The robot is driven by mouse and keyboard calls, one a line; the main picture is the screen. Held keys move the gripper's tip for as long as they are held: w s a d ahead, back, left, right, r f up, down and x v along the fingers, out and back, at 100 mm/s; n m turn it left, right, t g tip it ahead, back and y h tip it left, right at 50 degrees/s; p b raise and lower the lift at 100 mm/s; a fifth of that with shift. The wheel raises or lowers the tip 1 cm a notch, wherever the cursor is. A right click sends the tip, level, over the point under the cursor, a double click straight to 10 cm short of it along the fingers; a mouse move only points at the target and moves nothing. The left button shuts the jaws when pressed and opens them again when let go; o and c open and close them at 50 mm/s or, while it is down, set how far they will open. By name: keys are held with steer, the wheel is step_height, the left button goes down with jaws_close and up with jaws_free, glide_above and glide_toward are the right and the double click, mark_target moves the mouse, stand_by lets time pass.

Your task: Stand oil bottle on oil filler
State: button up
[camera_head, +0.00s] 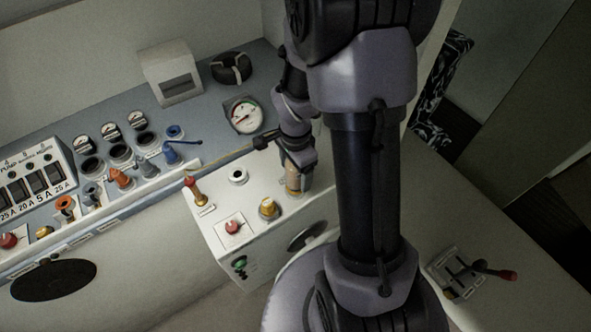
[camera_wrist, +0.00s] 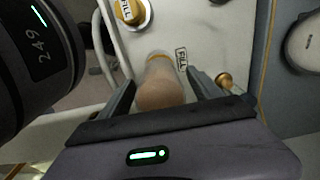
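The oil bottle (camera_wrist: 163,88) is a pale brownish cylinder between my gripper's two fingers in the wrist view, its rounded end toward the camera and a yellowish band at its far end. In the head view the amber bottle (camera_head: 293,182) stands roughly upright at the back right of the white engine box, below my gripper (camera_head: 299,160). My gripper's fingers (camera_wrist: 162,88) flank the bottle closely; whether they touch it is unclear. A "FILL" label (camera_wrist: 182,58) is beside the bottle. The bottle's far end hides whatever is under it. A yellow cap (camera_head: 268,208) sits on the box in front, also in the wrist view (camera_wrist: 129,12).
On the white box (camera_head: 215,237) are an open ring port (camera_head: 237,175), a red knob (camera_head: 232,227) and a red-topped stick (camera_head: 193,189). A blue-grey console with gauges (camera_head: 243,115) lies behind. A red-tipped lever (camera_head: 508,275) is at right.

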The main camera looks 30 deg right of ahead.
steer(key=shift+r, duration=0.1)
step_height(320, 180, up, 17)
steer(key=p, duration=0.1)
steer(key=shift+p, duration=0.3)
